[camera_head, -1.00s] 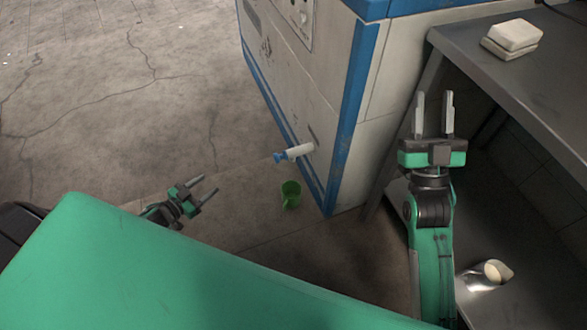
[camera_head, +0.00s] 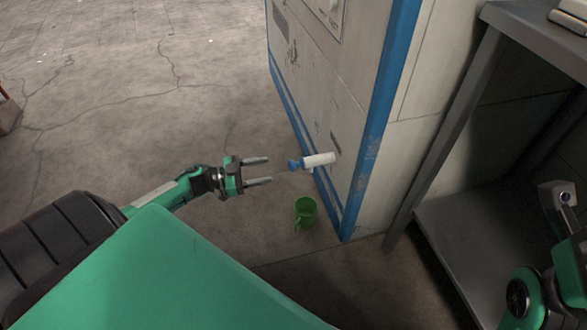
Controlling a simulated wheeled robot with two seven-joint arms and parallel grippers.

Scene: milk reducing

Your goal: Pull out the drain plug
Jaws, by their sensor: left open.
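The drain plug (camera_head: 294,165) is a small blue piece on the end of a white pipe (camera_head: 320,159). The pipe sticks out of the lower side of a white and blue machine (camera_head: 345,110). My left gripper (camera_head: 270,171) is open and empty, left of the plug, its two fingers pointing right toward it. A gap seems to remain between fingertips and plug. Part of my right arm shows at the lower right edge; its gripper fingers are not clearly visible.
A green cup (camera_head: 306,212) stands on the floor below the plug. A metal table (camera_head: 535,35) with a lower shelf (camera_head: 450,235) stands at the right, with white items (camera_head: 572,17) on top.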

